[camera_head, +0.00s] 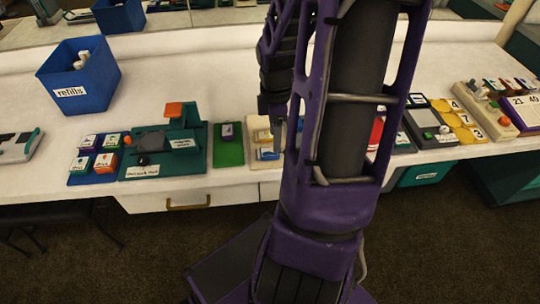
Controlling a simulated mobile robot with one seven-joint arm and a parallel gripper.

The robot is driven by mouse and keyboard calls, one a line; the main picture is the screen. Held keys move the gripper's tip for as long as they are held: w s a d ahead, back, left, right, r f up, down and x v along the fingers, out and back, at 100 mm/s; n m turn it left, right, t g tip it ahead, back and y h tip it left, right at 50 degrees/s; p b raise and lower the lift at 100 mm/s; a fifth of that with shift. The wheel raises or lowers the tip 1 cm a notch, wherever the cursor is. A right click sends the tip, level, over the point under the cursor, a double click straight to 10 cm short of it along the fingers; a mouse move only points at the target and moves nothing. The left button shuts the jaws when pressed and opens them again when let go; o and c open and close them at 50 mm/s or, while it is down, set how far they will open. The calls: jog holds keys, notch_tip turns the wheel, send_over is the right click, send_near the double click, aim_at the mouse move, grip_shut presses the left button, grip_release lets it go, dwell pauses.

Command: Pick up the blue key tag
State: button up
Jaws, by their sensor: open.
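A small blue piece with a pale face (267,154) lies on a cream board (256,123), just left of my arm. It looks like the blue key tag, but it is too small to be sure. A yellow-orange piece (263,136) lies behind it on the same board. My gripper (277,130) points down close above the right side of this board, partly hidden by my purple arm. It is open, and I see nothing held in it. My arm covers whatever lies right of the board.
A blue refills bin (78,88) stands at the back left. A green board (228,152) with a purple piece, a dark teal stand (180,138) and several labelled blocks (105,163) lie left. A grey box (428,122) and number boards lie right.

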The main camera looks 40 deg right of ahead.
aim_at(273, 153)
notch_tip(273, 153, down, 5)
jog(key=shift+w+f+b, duration=0.15)
jog(key=shift+f+b, duration=0.05)
jog(key=shift+b, duration=1)
jog(key=shift+r, duration=0.1)
grip_shut()
